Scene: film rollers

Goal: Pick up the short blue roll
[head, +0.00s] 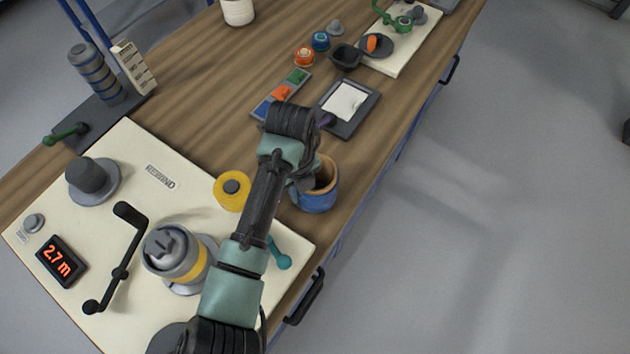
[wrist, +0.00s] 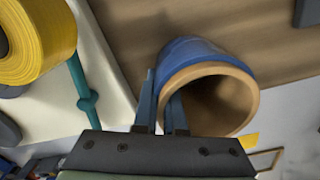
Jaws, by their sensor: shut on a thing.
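The short blue roll (head: 318,201) is near the right front edge of the bench, its open tan end facing up. It also shows in the wrist view (wrist: 190,50) as a blue tube with a thick tan core. My gripper (wrist: 163,92) is shut on the roll's wall, with one finger outside it and the other at the inside of its open end. In the head view my gripper (head: 301,183) is partly hidden by my arm, at the roll's left side. I cannot tell whether the roll touches the bench.
A yellow roll (head: 231,204) lies to the left on the cream board (head: 145,150). A teal lever (head: 279,257) is below the blue roll. A dark tray with a white sheet (head: 345,101) lies farther up the bench. The bench's edge drops to open floor (head: 480,230) at right.

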